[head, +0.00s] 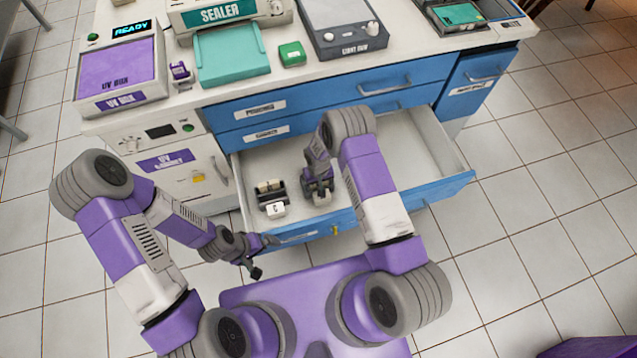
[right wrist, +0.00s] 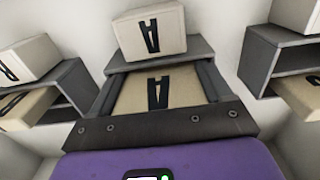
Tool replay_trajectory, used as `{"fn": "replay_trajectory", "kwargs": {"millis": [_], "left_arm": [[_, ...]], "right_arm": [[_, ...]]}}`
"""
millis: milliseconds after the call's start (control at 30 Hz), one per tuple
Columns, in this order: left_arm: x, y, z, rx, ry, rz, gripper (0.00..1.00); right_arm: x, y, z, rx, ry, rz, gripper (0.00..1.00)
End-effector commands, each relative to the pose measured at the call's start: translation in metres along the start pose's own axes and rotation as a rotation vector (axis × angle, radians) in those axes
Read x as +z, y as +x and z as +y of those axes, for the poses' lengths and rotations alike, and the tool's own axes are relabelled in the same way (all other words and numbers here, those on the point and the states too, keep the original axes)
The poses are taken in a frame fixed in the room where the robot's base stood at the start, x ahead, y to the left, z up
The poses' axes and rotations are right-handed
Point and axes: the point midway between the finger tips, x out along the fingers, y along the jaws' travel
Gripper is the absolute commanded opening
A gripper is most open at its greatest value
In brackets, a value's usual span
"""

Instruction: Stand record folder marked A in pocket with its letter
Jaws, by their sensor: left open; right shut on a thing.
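A beige record folder marked A (right wrist: 157,92) is between the two fingers of my right gripper (right wrist: 155,85) in the right wrist view, and the gripper is shut on it. Just beyond it is a grey pocket (right wrist: 190,50) topped by a beige block with the letter A (right wrist: 150,30). The folder's far edge meets the pocket's opening; how deep it sits I cannot tell. In the head view my right gripper (head: 319,190) reaches down into the open drawer, largely hiding pocket and folder. My left gripper (head: 254,262) is open and empty, in front of the drawer.
The open blue-fronted drawer (head: 440,190) also holds a dark pocket with a light label block (head: 275,210), left of my right gripper. Other grey pockets flank A's, at left (right wrist: 75,82) and right (right wrist: 265,65). The drawer's right part is clear. The worktop (head: 190,100) overhangs behind.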

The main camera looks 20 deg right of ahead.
Motion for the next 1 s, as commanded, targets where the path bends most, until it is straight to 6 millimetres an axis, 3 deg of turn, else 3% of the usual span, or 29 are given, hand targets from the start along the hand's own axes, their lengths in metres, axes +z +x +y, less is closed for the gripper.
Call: {"fn": "replay_trajectory", "kwargs": {"millis": [300,333,467,700,1000], "left_arm": [[0.000,0.000,0.000,0.000,0.000,0.000,1.00],[0.000,0.000,0.000,0.000,0.000,0.000,1.00],[0.000,0.000,0.000,0.000,0.000,0.000,1.00],[0.000,-0.003,0.001,0.000,0.000,0.000,1.00],[0.001,-0.021,0.008,0.000,0.000,0.000,1.00]], "right_arm": [[0.000,0.000,0.000,0.000,0.000,0.000,0.48],[0.000,0.000,0.000,0.000,0.000,0.000,0.81],[0.000,0.000,0.000,0.000,0.000,0.000,1.00],[-0.001,-0.007,0.000,0.000,0.000,0.001,1.00],[-0.002,-0.058,0.000,0.000,-0.001,0.006,1.00]]}}
